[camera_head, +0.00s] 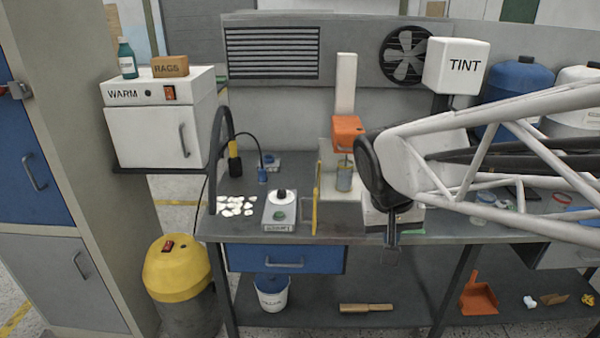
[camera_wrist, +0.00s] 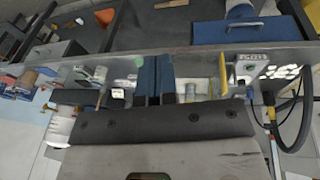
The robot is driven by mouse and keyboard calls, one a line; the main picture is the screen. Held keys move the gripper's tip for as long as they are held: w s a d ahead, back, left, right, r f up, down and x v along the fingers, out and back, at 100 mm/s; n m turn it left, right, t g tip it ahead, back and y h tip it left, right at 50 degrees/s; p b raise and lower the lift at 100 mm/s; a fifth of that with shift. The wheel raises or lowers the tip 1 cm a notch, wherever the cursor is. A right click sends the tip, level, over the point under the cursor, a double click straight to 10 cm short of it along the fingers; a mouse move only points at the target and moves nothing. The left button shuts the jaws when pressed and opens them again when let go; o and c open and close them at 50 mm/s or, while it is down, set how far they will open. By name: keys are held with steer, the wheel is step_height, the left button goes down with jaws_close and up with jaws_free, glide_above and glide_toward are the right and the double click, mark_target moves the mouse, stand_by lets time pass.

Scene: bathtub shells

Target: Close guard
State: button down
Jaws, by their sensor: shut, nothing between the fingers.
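The guard (camera_head: 316,200) looks like a thin clear panel with a yellow edge. It stands upright on the bench, left of the mixer with the orange head (camera_head: 347,130), and sticks out toward the front edge, leaving the mixer's front uncovered. A cup (camera_head: 344,178) stands under the orange head. My gripper (camera_head: 391,240) points down at the bench's front edge, right of the guard and apart from it. Its fingers (camera_wrist: 156,80) are shut and empty in the wrist view, where a yellow strip, likely the guard's edge (camera_wrist: 223,74), shows to their right.
A scale (camera_head: 280,212) and several pale shells (camera_head: 236,205) lie left of the guard. A black hose (camera_head: 218,150) arches at the bench's left end. The white TINT box (camera_head: 457,66) stands behind my arm. Jars and small items lie on the right.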

steer(key=w+a+f+h, duration=0.2)
steer(key=w+a, duration=0.9)
steer(key=w, duration=0.5)
steer(key=w+a+f+t, duration=0.1)
steer(key=w+a+f, duration=0.1)
steer(key=w+a, duration=0.2)
steer(key=w+a+f+t+h, duration=0.1)
steer(key=w+a+f, duration=0.1)
steer(key=w+a, duration=0.2)
steer(key=w+a+f+t, duration=0.1)
steer(key=w+a+f, duration=0.2)
steer(key=a, duration=0.5)
steer(key=shift+w+a, duration=0.3)
steer(key=shift+w, duration=0.1)
steer(key=shift+d+f, duration=0.1)
steer(key=w+d+f, duration=0.4)
steer(key=d+f, duration=0.4)
steer(key=shift+w, duration=0.25)
steer(key=shift+d, duration=0.1)
